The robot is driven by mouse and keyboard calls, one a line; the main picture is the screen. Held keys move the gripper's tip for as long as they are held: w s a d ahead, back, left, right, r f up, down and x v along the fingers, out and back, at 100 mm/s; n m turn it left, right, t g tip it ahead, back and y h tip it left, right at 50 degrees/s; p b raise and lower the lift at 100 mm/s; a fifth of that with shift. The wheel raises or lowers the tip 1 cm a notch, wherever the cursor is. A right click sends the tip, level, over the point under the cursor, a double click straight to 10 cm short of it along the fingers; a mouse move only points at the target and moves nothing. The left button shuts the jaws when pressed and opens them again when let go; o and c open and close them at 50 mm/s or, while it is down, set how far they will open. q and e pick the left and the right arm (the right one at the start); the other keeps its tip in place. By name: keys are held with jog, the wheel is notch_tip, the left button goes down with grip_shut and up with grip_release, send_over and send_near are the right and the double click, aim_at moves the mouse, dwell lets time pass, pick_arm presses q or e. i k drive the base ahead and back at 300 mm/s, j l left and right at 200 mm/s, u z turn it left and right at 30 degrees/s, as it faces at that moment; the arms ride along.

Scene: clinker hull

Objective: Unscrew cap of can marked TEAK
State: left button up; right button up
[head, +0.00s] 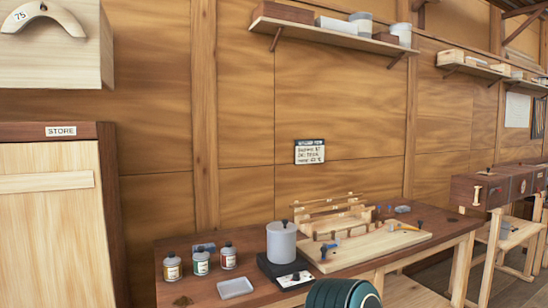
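Three small cans with dark caps and labels stand upright at the left end of the brown workbench: a left can (172,268) with a yellowish label, a middle can (201,261) with a greenish label, and a right can (228,256) with a reddish label. The label words are too small to read, so I cannot tell which is marked TEAK. All the caps appear to be on. Neither of my grippers is in view.
The workbench (210,293) also holds a shallow pale tray (235,288), a grey lidded pot (282,243) on a dark base and a pale board (380,243) with wooden parts. A STORE cabinet (55,220) stands left. Shelves (335,37) hang above.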

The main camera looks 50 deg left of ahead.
aim_at(202, 266)
jog(key=u, duration=1.55)
jog(key=i+j+u, duration=0.6)
jog(key=k, duration=0.1)
